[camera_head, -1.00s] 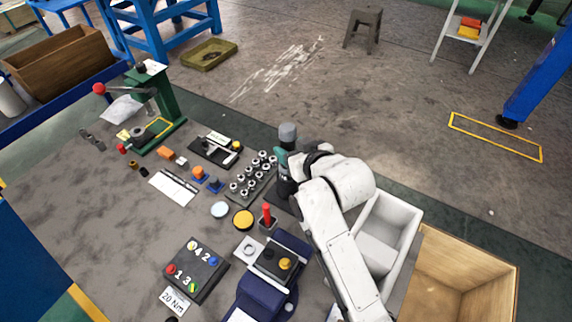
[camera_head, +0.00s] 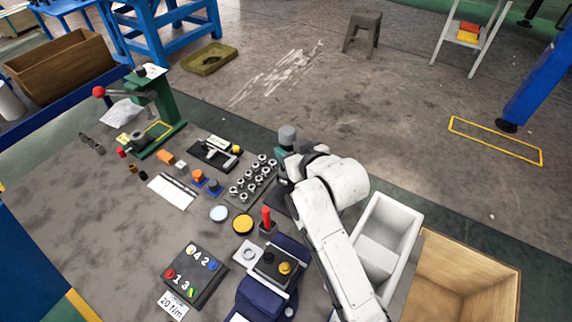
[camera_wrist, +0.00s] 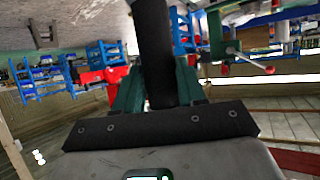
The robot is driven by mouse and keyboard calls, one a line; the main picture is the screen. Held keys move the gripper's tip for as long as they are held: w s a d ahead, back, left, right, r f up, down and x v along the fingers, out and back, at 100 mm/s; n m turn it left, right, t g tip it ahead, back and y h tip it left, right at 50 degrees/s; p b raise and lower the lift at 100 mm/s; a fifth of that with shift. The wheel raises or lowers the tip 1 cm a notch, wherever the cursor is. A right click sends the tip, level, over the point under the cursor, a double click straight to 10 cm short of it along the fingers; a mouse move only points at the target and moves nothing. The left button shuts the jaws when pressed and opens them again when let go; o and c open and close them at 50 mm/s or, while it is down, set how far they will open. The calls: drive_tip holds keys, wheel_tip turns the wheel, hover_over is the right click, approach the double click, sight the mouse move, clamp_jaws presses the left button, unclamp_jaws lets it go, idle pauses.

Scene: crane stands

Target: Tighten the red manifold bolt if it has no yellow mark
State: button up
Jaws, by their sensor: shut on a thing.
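The manifold appears to be the dark block (camera_head: 204,262) numbered 1 to 4 at the lower middle of the head view. Its red bolt (camera_head: 170,274) sits at the left corner, by number 1. I make out no yellow mark on the red bolt, but it is too small to be sure. Yellow, blue and green bolts sit on the same block. My gripper (camera_wrist: 155,85) is shut on a dark cylindrical tool (camera_wrist: 154,45), away from the manifold, beside the socket rack. In the head view, a grey cap (camera_head: 287,134) tops it; my arm hides its lower part.
A "20 Nm" card (camera_head: 172,305) lies before the manifold. A white bin (camera_head: 389,232) and wooden crate (camera_head: 466,275) are right.

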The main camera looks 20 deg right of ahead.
clamp_jaws()
drive_tip(key=shift+r+p, duration=5.3)
drive_tip(key=shift+r, duration=0.6)
